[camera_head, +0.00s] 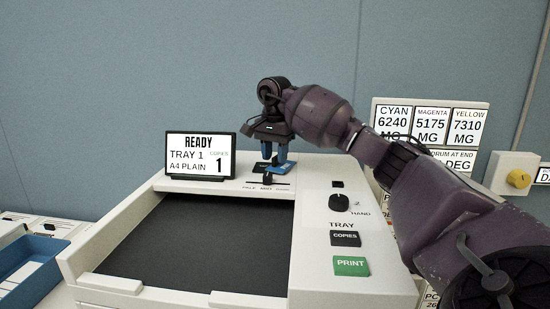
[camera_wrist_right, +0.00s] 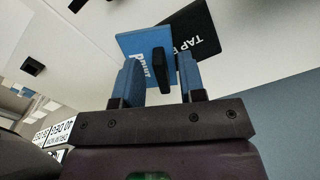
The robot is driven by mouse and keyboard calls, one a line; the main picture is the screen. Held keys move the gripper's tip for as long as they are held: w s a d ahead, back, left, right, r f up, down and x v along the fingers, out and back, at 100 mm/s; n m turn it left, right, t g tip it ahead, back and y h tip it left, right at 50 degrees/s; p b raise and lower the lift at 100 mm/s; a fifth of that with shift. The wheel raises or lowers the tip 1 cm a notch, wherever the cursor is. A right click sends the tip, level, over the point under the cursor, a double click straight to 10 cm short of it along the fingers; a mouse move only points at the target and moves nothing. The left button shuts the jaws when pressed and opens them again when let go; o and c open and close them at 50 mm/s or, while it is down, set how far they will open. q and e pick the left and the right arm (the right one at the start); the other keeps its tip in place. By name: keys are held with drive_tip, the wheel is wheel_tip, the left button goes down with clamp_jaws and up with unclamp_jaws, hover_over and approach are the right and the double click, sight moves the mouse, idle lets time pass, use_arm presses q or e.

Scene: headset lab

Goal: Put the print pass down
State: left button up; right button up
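The print pass is a flat blue card (camera_wrist_right: 134,43) with white lettering and an upright black grip (camera_wrist_right: 160,70). In the head view the blue card (camera_head: 261,169) shows on the printer's top, just below my right gripper. My right gripper (camera_head: 274,151) points down, and its blue fingers (camera_wrist_right: 159,86) stand on either side of the black grip, with gaps visible between. It looks open around the grip, not clamped. The card overlaps a black pad marked "TAP" (camera_wrist_right: 193,35); the rest of the pad's lettering is cut off or hidden. My left gripper is not in view.
The white printer (camera_head: 330,275) has a dark bed (camera_head: 200,240), a READY display (camera_head: 199,155), a dark knob (camera_head: 339,202), a COPIES button (camera_head: 345,238) and a green PRINT button (camera_head: 351,266). A blue tray (camera_head: 35,285) stands at left. Label signs (camera_head: 430,124) stand behind my right arm.

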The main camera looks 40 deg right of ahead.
sight(275, 157)
wheel_tip(275, 157, up, 11)
drive_tip(key=p, duration=0.1)
idle(0.3)
idle(0.5)
